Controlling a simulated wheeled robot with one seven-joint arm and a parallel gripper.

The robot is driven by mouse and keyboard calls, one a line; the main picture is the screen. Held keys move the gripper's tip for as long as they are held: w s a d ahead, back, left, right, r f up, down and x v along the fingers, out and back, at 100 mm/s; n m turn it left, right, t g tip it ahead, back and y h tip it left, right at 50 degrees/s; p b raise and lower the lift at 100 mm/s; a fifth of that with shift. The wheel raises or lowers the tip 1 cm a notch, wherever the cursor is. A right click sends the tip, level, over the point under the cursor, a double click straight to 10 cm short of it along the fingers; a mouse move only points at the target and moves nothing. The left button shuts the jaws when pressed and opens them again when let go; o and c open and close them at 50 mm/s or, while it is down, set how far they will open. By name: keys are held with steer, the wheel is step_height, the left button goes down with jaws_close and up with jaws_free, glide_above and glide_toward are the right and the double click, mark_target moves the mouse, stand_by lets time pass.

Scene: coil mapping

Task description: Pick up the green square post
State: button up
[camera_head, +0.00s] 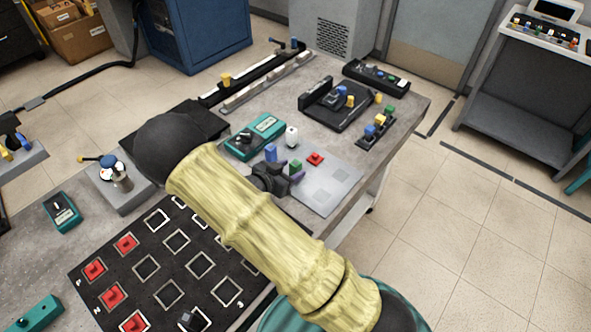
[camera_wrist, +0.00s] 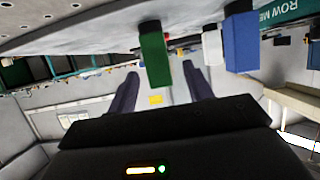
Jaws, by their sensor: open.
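The green square post (camera_head: 295,167) stands on the grey table near the pale grey plate in the head view. In the wrist view the green post (camera_wrist: 154,60) appears upside down, ahead of my gripper and in line with the space between its fingers. My gripper (camera_head: 291,173) is open, with its dark purple fingers on either side of the green post in the head view. The fingers also show in the wrist view (camera_wrist: 160,88). I cannot tell whether either finger touches the post.
A blue post (camera_head: 271,153) and a white cylinder (camera_head: 292,137) stand close to the green one. A red piece (camera_head: 315,159) sits on the pale plate (camera_head: 335,187). A teal box (camera_head: 256,137) lies behind. A black grid board (camera_head: 140,290) with red pieces is at front left.

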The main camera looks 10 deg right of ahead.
steer(key=x, duration=0.3)
stand_by(0.5)
steer(key=c, duration=1.1)
